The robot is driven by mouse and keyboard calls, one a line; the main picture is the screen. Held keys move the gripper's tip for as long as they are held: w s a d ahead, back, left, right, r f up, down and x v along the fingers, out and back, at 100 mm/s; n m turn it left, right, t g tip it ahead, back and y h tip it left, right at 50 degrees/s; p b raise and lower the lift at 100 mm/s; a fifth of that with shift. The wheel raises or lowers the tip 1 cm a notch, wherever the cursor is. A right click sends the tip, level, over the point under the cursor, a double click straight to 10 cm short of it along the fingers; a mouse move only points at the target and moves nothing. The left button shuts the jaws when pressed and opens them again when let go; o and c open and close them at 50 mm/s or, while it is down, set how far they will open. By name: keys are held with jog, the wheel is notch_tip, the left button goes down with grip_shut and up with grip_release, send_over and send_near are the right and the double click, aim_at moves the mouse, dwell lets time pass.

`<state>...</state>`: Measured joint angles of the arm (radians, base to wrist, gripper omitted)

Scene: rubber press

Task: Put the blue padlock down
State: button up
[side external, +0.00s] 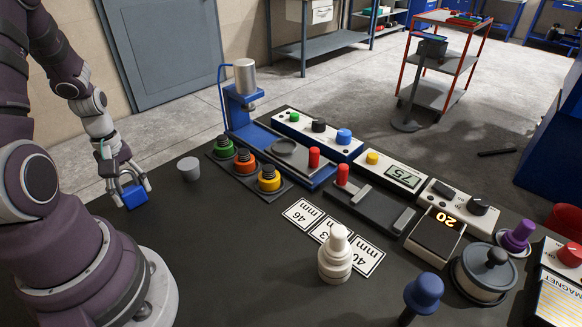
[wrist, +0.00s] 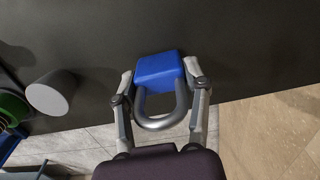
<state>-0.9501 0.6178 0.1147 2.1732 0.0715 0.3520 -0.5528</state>
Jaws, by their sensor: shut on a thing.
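The blue padlock (side external: 134,196) is at the left of the side external view, by the dark table's far left edge. My gripper (side external: 132,188) is shut on it, with one finger on either side. In the wrist view the padlock's blue body (wrist: 160,70) points away from the palm and its grey shackle (wrist: 162,122) lies toward it. My gripper's fingers (wrist: 160,92) flank it there. The padlock is over the dark table top (wrist: 240,50), close to its edge. I cannot tell whether it touches the table.
A grey cup-like cylinder (side external: 189,168) stands right of the padlock and also shows in the wrist view (wrist: 48,95). The table is bare around the padlock.

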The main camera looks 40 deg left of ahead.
jog(key=o, duration=1.2)
jog(key=shift+f, duration=0.1)
notch_tip(320, 180, up, 12)
jog(key=shift+f, duration=0.25)
jog(key=shift+w+r, duration=0.1)
jog(key=shift+r, duration=0.25)
jog(key=w+d+r+m+t, duration=0.2)
jog(key=d+r+m, duration=0.1)
jog(key=d+m, duration=0.6)
jog(key=w+d+r+m+t, duration=0.3)
jog(key=d+r+m, duration=0.1)
jog(key=d+m, duration=0.5)
jog(key=shift+w+d+t, duration=0.15)
jog(key=shift+d+t, duration=0.1)
jog(key=shift+t, duration=0.05)
jog(key=shift+r, duration=0.1)
